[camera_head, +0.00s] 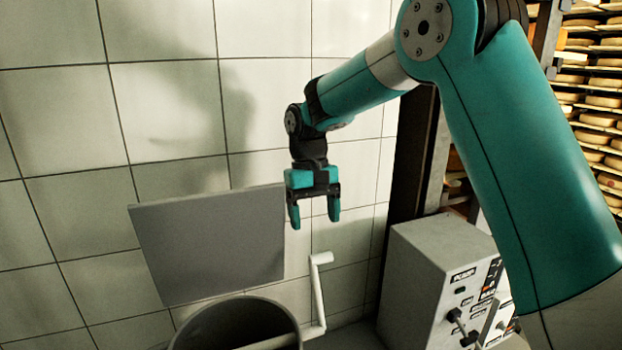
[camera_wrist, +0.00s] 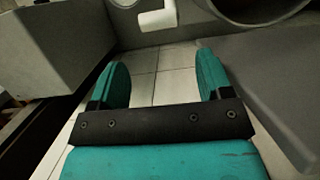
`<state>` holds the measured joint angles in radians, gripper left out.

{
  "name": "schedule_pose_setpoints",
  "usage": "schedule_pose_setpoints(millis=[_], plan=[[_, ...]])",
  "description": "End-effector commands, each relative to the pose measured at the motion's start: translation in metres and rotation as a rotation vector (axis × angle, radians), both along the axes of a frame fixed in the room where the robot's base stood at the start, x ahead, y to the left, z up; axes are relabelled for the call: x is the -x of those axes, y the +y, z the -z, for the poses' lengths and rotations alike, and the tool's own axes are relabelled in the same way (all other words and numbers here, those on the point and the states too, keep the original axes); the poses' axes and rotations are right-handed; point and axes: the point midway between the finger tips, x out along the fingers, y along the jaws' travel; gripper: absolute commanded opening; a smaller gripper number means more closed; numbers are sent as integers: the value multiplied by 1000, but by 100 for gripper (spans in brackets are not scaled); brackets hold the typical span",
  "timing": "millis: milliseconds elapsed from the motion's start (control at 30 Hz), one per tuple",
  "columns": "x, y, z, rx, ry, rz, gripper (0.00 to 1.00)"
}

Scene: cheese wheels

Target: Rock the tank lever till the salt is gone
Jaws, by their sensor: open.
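The tank lever (camera_head: 318,285) is a thin white crank with a short handle at its top, standing beside the round dark grey tank (camera_head: 205,325). My gripper (camera_head: 314,222) is open and empty. It points down and appears above the lever handle in the head view, apart from it. In the wrist view the white handle (camera_wrist: 162,20) shows at the top, beyond the open fingers (camera_wrist: 162,65). The tank's rim (camera_wrist: 275,20) curves at the top right there. I cannot see any salt; the tank's inside is dark and cut off by the frame.
A flat grey panel (camera_head: 210,245) stands tilted above the tank, left of my gripper. A grey control box (camera_head: 420,275) with labels and small levers stands at the right. Behind are a tiled wall (camera_head: 165,95) and shelves of cheese wheels (camera_head: 598,101).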

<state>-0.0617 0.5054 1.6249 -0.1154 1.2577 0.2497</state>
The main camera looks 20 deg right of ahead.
Motion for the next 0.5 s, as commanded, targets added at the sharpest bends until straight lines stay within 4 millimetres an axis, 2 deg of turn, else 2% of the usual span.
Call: schedule_pose_setpoints(millis=[200, 333, 500], plan=[[-15, -2, -56, -1, -4, 0, 72], [-20, -3, -82, 1, 0, 1, 72], [-24, -2, -96, 1, 0, 1, 72]])
